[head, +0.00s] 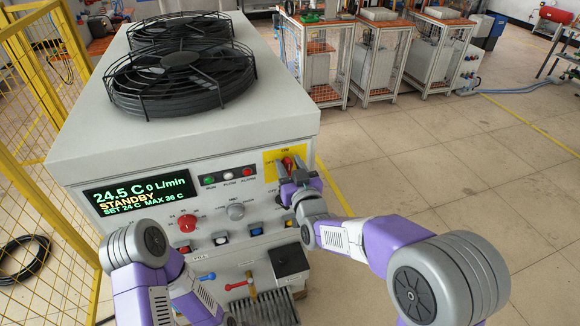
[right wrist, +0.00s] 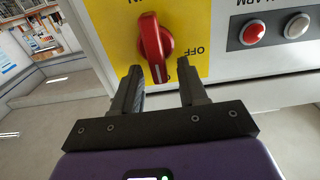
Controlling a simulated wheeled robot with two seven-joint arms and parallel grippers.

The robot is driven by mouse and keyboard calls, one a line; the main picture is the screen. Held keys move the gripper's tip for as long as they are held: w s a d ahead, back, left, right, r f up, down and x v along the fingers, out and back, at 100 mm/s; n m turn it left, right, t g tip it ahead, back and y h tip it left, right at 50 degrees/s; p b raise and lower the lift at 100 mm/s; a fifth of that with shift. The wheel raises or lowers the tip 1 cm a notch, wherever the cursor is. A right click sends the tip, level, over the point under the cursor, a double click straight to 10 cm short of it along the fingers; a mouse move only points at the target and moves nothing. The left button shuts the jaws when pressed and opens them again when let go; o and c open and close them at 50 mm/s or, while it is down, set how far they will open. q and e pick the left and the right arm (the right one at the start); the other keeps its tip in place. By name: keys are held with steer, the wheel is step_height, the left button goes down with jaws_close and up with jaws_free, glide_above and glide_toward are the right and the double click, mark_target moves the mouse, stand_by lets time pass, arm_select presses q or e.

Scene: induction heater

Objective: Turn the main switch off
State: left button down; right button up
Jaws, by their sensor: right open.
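The main switch is a red knob (head: 288,163) on a yellow plate (head: 271,158) at the right of the heater's front panel. In the right wrist view the red knob (right wrist: 153,45) appears upside down. Its white mark points down in that view, away from OFF at the right, and up towards ON in the head view. My right gripper (right wrist: 160,72) is open, its two fingers apart on either side of the knob's marked end. I cannot tell whether they touch it. In the head view the right gripper (head: 294,183) partly covers the plate. My left gripper is out of view.
The heater cabinet (head: 225,135) carries black fans (head: 180,75). A yellow fence (head: 40,130) stands at left. Floor at right is clear.

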jaws_close()
steer(key=shift+s+a+n, duration=0.1)
steer(key=shift+n, duration=0.3)
steer(key=n, duration=0.3)
steer(key=a+f+n, duration=0.1)
steer(key=n, duration=0.3)
steer(key=n+b, duration=0.1)
steer(key=n, duration=0.2)
steer(key=shift+s+a+f+n, duration=0.15)
steer(key=shift+s+a+n, duration=0.15)
steer(key=shift+a+n, duration=0.1)
stand_by(0.5)
